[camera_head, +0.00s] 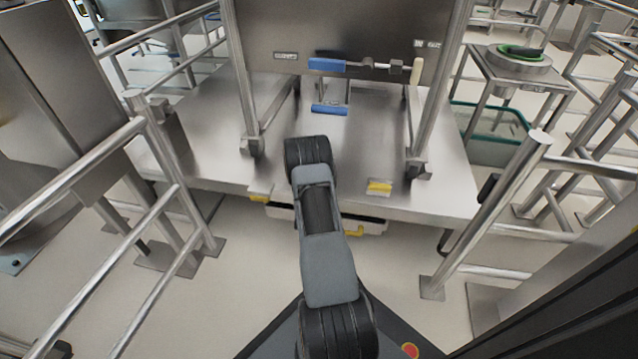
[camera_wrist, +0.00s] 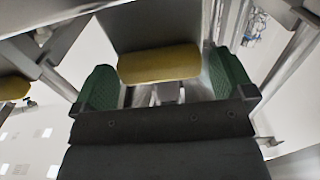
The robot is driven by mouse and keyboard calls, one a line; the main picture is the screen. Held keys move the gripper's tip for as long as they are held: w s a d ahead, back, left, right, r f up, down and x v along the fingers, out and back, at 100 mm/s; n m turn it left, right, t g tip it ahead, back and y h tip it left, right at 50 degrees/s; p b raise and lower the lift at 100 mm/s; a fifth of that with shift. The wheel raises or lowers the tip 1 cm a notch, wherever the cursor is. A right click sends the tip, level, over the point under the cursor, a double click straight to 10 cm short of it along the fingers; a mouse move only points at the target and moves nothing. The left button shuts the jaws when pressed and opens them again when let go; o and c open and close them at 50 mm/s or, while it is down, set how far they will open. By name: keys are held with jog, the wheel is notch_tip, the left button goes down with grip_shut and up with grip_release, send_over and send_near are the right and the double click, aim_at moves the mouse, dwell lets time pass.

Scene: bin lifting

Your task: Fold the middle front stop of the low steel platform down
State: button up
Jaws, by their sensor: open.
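The low steel platform (camera_head: 215,163) lies ahead in the head view. Yellow front stops show at its front edge: one (camera_head: 260,191) left of my arm and one (camera_head: 380,187) right of it, apparently standing up. The stretch between them is hidden behind my arm. In the wrist view, my gripper (camera_wrist: 163,84) is open, with green-padded fingers on either side of a yellow stop (camera_wrist: 158,65), which appears to be the middle one. I cannot tell whether the fingers touch it. Another yellow stop (camera_wrist: 14,88) shows at the left edge of the wrist view.
A wheeled steel frame (camera_head: 432,110) with a large steel panel stands on the platform. Blue handles (camera_head: 329,109) are behind my arm. Steel railings stand on the left (camera_head: 150,140) and right (camera_head: 500,200). A low white unit with yellow parts (camera_head: 375,227) sits under the front edge.

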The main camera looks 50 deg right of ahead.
jog(key=shift+w+d, duration=0.25)
jog(key=shift+d, duration=0.1)
jog(key=c, duration=1)
jog(key=shift+c, duration=0.5)
jog(key=shift+s, duration=0.1)
